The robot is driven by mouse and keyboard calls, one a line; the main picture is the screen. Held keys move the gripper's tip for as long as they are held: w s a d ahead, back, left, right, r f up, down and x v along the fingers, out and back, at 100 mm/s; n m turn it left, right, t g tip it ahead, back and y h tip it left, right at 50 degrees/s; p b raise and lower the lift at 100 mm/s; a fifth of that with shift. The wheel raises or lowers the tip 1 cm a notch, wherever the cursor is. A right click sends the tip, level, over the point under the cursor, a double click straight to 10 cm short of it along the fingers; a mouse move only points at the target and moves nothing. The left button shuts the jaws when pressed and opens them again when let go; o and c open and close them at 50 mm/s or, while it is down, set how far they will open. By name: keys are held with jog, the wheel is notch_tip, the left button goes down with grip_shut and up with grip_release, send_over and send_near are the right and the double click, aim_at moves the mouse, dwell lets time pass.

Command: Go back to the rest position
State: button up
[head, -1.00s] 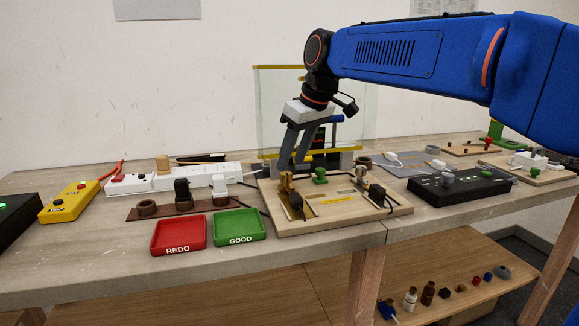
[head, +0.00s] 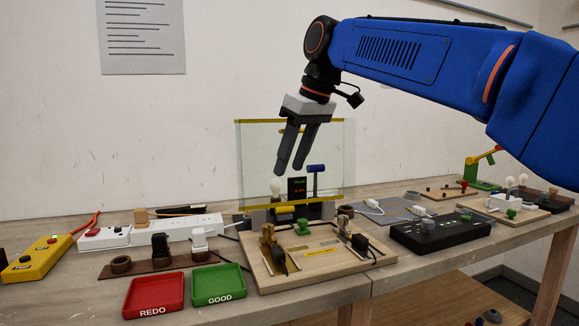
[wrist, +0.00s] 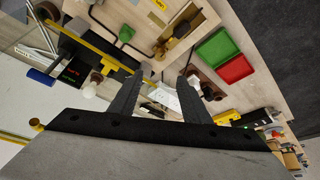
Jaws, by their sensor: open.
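My gripper (head: 289,173) is open and empty in the head view. It hangs fingers-down above the bench, in front of the clear screen with yellow edges (head: 335,160). Its two dark fingers also show in the wrist view (wrist: 158,80), spread apart with nothing between them. Below it is a wooden board (head: 325,280) with brass clamps (head: 268,245), a green knob (head: 302,228) and a black plug piece (head: 361,244). A pale bulb (head: 276,187) stands by a small dark display (head: 297,188) behind the board.
A red REDO tray (head: 153,293) and a green GOOD tray (head: 219,283) lie at the front. A white power strip (head: 180,230) and yellow box (head: 37,258) are left. A black control box (head: 440,232) is right. The air around my gripper is free, apart from the screen behind.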

jog(key=s+d+f+m+h, duration=0.1)
jog(key=s+d+f+m, duration=0.2)
jog(key=s+d+f, duration=0.5)
jog(key=s+d+f+m+t+h, duration=0.1)
jog(key=s+d+f+m, duration=0.2)
jog(key=s+d+f, duration=0.5)
jog(key=s+d+f+m+t+h, duration=0.1)
jog(key=s+d+f+m, duration=0.2)
jog(key=s+d+f, duration=0.5)
notch_tip(320, 180, down, 13)
jog(key=shift+s+r+m, duration=0.1)
jog(key=shift+s+m, duration=0.3)
jog(key=shift+s, duration=0.8)
jog(key=shift+d, duration=0.1)
